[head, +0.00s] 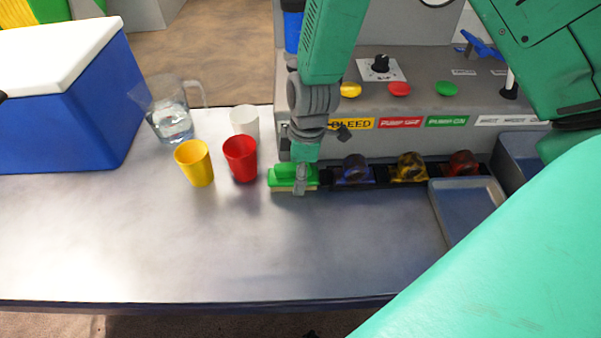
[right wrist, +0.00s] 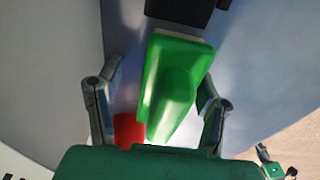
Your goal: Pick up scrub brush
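The scrub brush (head: 287,175) has a green body and a pale edge. It lies on the grey table at the left end of a black holder strip. My right gripper (head: 300,182) is down at the brush from above. In the right wrist view the brush (right wrist: 175,85) lies between the two spread fingers. The right finger is close to its side, perhaps touching; a gap shows at the left finger. A small green and grey piece at the lower right of that view may be my left gripper (right wrist: 277,168); its fingers are unclear.
A red cup (head: 240,158), yellow cup (head: 195,163), white cup (head: 245,122) and water pitcher (head: 172,122) stand left of the brush. A blue cooler (head: 70,120) is farther left. Dark holders (head: 355,170) and a grey tray (head: 466,212) are to the right. The front table is clear.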

